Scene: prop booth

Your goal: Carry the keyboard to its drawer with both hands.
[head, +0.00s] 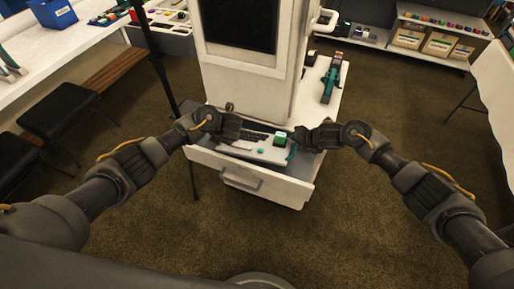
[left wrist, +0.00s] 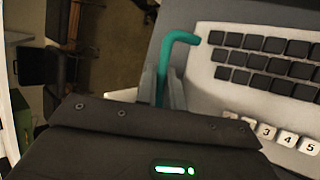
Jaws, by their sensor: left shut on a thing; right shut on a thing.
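The keyboard (head: 265,152) is a pale board with dark keys, a green block-like part on top and a teal handle at each end. It lies level between my two grippers, over the open drawer (head: 243,176) of the white cabinet. I cannot tell whether it touches the drawer floor. My left gripper (head: 240,132) is shut on its left teal handle, which shows between the fingers in the left wrist view (left wrist: 164,88), beside the white keyboard body (left wrist: 215,75). My right gripper (head: 296,140) is shut at its right end, by the right handle (head: 292,152).
A white booth cabinet (head: 248,80) with a dark screen rises behind the drawer. A teal and dark device (head: 331,80) lies on the cabinet's right-hand top. A table with a blue bin (head: 53,12) and black stools stand left; shelves stand back right. Carpet is clear in front.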

